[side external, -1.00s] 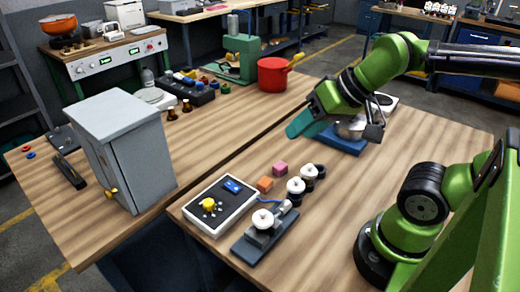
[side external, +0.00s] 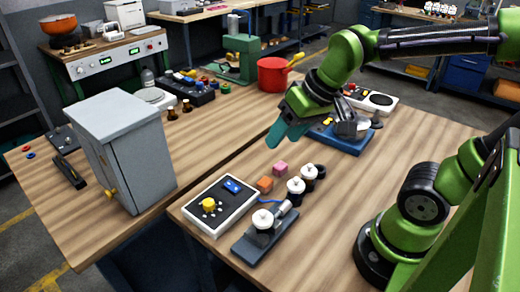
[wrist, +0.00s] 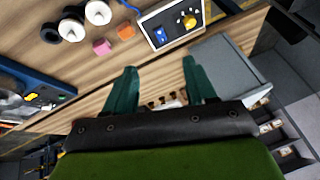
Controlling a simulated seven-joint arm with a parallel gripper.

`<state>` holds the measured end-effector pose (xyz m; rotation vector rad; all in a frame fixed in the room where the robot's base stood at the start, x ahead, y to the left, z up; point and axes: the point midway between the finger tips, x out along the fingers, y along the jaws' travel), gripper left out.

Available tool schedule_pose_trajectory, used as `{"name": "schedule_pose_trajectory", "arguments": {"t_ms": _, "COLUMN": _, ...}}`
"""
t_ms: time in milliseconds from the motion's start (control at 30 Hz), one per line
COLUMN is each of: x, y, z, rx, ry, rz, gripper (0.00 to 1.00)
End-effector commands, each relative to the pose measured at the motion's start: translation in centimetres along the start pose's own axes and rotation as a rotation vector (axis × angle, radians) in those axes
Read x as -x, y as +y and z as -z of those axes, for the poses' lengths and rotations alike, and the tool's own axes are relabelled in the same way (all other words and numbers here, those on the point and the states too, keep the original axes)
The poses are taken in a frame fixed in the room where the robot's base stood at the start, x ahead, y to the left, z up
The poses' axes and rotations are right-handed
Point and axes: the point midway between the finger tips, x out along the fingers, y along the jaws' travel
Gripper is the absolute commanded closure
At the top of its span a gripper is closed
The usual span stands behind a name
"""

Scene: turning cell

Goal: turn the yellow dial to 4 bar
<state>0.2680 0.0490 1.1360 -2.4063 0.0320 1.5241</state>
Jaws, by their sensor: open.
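The yellow dial (side external: 209,204) sits on a dark-faced panel with a white frame (side external: 196,222), near the front left corner of the right table. My gripper (side external: 277,140) is open and empty, in the air above the table, up and to the right of the panel in the side view. Its two teal fingers (wrist: 158,80) are spread apart in the wrist view. The dial's reading is too small to tell.
An orange cube (side external: 265,184), a pink cube (side external: 280,168) and white-topped round parts (side external: 296,186) stand right of the panel. A clamp-like fixture (side external: 262,228) is in front. A grey cabinet (side external: 125,150) stands left. A blue-based device (side external: 342,140) lies behind my gripper.

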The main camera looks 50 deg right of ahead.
Motion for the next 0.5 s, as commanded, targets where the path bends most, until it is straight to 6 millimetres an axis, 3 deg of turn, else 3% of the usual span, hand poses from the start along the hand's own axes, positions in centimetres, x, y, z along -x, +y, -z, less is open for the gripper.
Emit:
{"name": "schedule_pose_trajectory", "arguments": {"t_ms": 267, "x": -5.8, "y": -5.8, "z": 4.2, "rx": 0.631, "ry": -0.277, "rz": -0.043, "gripper": 0.45}}
{"name": "schedule_pose_trajectory", "arguments": {"t_ms": 500, "x": -10.7, "y": -11.2, "z": 7.0, "rx": 1.310, "ry": -0.471, "rz": 0.099, "gripper": 0.45}}
